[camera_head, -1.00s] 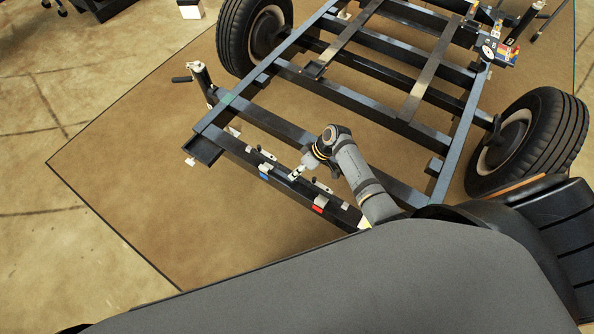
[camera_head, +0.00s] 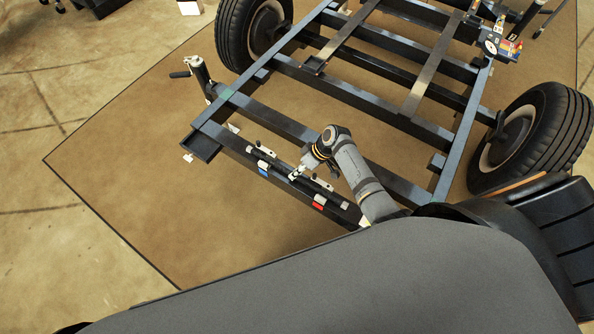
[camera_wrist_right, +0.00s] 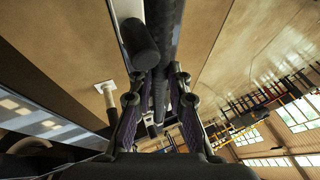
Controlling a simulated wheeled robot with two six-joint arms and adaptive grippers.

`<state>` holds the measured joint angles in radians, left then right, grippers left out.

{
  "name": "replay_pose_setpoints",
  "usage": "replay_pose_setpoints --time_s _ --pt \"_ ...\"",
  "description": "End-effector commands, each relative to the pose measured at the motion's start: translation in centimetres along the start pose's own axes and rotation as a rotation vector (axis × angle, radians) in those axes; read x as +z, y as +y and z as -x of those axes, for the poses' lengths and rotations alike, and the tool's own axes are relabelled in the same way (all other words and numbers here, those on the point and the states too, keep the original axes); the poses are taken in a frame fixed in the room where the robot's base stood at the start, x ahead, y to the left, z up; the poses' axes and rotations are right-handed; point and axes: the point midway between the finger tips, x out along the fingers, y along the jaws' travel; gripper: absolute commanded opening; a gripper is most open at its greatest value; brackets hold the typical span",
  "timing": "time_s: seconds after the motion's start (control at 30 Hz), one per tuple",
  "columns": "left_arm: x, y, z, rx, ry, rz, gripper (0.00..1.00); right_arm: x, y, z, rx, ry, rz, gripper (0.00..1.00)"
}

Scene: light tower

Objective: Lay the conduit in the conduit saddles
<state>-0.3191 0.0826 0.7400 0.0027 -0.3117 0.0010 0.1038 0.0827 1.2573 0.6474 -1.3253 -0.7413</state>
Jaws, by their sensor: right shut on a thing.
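My right gripper (camera_head: 297,173) comes in from the right over the trailer frame's front beam (camera_head: 229,155). It is shut on the conduit, a dark round tube (camera_wrist_right: 166,40) that runs lengthwise between the fingers (camera_wrist_right: 160,105) in the right wrist view. In the head view the tube is dark against the dark beam. Small pale fittings, apparently the saddles, show on the beam left of the gripper (camera_head: 265,152) and right of it (camera_head: 323,186). I cannot tell whether the tube touches them. My left gripper is not in view.
A blue tag (camera_head: 263,171) and a red tag (camera_head: 319,204) sit on the beam's front face. A jack post (camera_head: 200,72) stands at the left corner. Wheels stand at the back left (camera_head: 254,35) and right (camera_head: 535,135). The brown mat (camera_head: 140,180) is clear at left.

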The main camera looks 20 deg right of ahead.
Motion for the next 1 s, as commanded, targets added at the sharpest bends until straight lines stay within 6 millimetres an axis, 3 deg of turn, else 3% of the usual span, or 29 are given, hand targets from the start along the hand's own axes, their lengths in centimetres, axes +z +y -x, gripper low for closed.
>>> replay_pose_setpoints --time_s 0.4,0.43,0.6,1.0 --pt "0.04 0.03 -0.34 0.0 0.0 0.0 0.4 0.11 0.19 -0.4 0.0 0.001 0.001 0.0" --pt "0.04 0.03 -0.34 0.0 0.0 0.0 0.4 0.11 0.19 -0.4 0.0 0.001 0.001 0.21" --pt "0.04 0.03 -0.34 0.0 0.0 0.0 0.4 0.13 0.19 -0.41 0.0 0.001 0.001 0.43" --pt "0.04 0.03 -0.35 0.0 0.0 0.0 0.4 0.22 0.36 0.39 0.004 0.0 0.001 0.43"
